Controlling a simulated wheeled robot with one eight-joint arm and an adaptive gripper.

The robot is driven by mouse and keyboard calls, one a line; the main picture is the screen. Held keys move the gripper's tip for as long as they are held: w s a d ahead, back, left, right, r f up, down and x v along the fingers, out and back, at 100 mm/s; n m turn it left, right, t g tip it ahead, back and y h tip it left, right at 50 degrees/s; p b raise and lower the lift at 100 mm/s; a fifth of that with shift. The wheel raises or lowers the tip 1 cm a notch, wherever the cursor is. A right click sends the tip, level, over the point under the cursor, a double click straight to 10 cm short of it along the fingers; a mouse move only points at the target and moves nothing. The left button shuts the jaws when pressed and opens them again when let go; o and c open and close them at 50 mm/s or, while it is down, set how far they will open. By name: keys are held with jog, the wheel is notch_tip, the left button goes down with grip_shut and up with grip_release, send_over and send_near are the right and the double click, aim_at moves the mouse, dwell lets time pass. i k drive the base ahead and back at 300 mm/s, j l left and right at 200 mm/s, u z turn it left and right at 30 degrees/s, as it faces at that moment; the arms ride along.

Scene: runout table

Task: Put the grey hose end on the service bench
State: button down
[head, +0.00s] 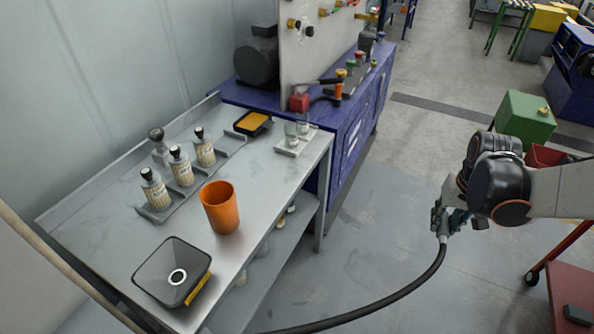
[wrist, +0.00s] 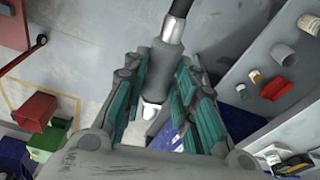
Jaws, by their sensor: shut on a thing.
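My gripper (head: 441,219) is out over the floor, right of the steel-topped bench (head: 95,240) and apart from it. It is shut on the grey hose end (head: 443,237), with the black hose (head: 405,289) hanging below and curving left out of the picture's bottom. In the wrist view, my gripper (wrist: 160,105) has its green-padded fingers on both sides of the grey hose end (wrist: 172,32). A pale tip shows between the fingers; part of the fitting is hidden. The pictures do not show which bench is the service bench.
The steel bench holds an orange cup (head: 220,207), several bottles in a rack, a black tray (head: 171,272) and an orange-filled tray (head: 253,123). A blue bench (head: 342,135) with fittings adjoins behind. A green box (head: 526,119) stands right. Floor between is clear.

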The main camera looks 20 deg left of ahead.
aim_at(262, 181)
jog(key=i+u, duration=0.2)
jog(key=u, duration=0.15)
jog(key=i+u, duration=0.45)
jog(key=u, duration=0.25)
jog(key=i+j+u, duration=0.1)
jog(key=i+u, duration=0.2)
jog(key=u, duration=0.2)
jog(key=i+u, duration=0.3)
jog(key=u, duration=0.15)
